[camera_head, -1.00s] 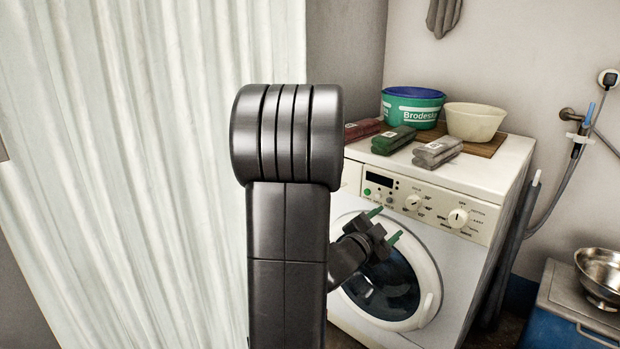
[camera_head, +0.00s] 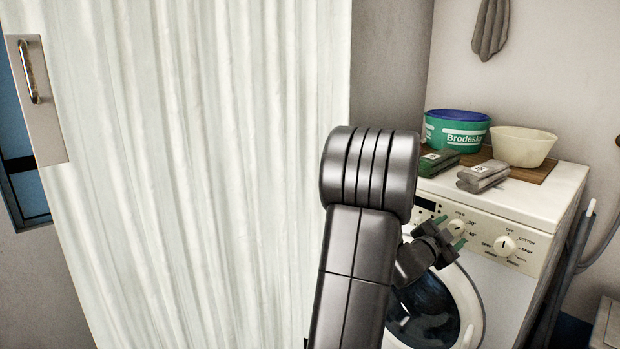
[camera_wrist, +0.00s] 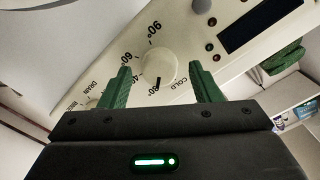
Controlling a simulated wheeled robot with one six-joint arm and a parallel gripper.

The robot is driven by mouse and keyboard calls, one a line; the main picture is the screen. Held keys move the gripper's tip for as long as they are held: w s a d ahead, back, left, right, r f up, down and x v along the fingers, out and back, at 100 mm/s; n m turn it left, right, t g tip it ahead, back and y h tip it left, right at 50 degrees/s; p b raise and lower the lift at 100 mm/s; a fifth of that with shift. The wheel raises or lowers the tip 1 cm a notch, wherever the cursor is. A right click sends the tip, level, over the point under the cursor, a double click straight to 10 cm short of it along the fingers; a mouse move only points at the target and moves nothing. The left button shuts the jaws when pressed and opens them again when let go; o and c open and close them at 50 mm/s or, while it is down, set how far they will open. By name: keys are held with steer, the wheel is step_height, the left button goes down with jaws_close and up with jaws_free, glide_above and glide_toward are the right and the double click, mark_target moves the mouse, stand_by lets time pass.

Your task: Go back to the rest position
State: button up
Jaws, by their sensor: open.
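My gripper (camera_head: 451,236) is in front of the washing machine's control panel in the head view, with its green fingers apart and nothing between them. In the wrist view my gripper (camera_wrist: 160,84) is open, its two green fingers framing a white temperature dial (camera_wrist: 158,68) behind them. I cannot tell how far the fingertips are from the panel. My dark arm stands in the middle of the head view and hides part of the washing machine (camera_head: 520,275).
On the washing machine top are a wooden board (camera_head: 535,172), a green tub (camera_head: 460,135) with a blue rim, a cream bowl (camera_head: 522,147), a green block (camera_head: 438,163) and a grey block (camera_head: 483,176). A pale curtain (camera_head: 200,150) fills the left. A grey cloth (camera_head: 491,28) hangs above.

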steer(key=p+v, duration=0.2)
steer(key=v, duration=1.1)
steer(key=b+x, duration=0.2)
steer(key=x, duration=1.1)
steer(key=shift+f, duration=0.1)
steer(key=shift+d+r+n+p, duration=0.1)
steer(key=shift+r+n+p, duration=0.2)
steer(key=shift+p, duration=0.3)
steer(key=shift+n+p, duration=0.4)
steer(key=shift+p, duration=0.1)
steer(key=n+p, duration=0.4)
steer(key=p, duration=0.1)
steer(key=shift+n, duration=0.3)
steer(key=n+p, duration=0.3)
steer(key=p, duration=0.1)
steer(key=shift+s, duration=0.1)
steer(key=shift+a+n+p, duration=0.2)
steer(key=shift+n+p, duration=0.15)
steer(key=shift+n, duration=0.15)
steer(key=v, duration=1.1)
steer(key=shift+f, duration=0.2)
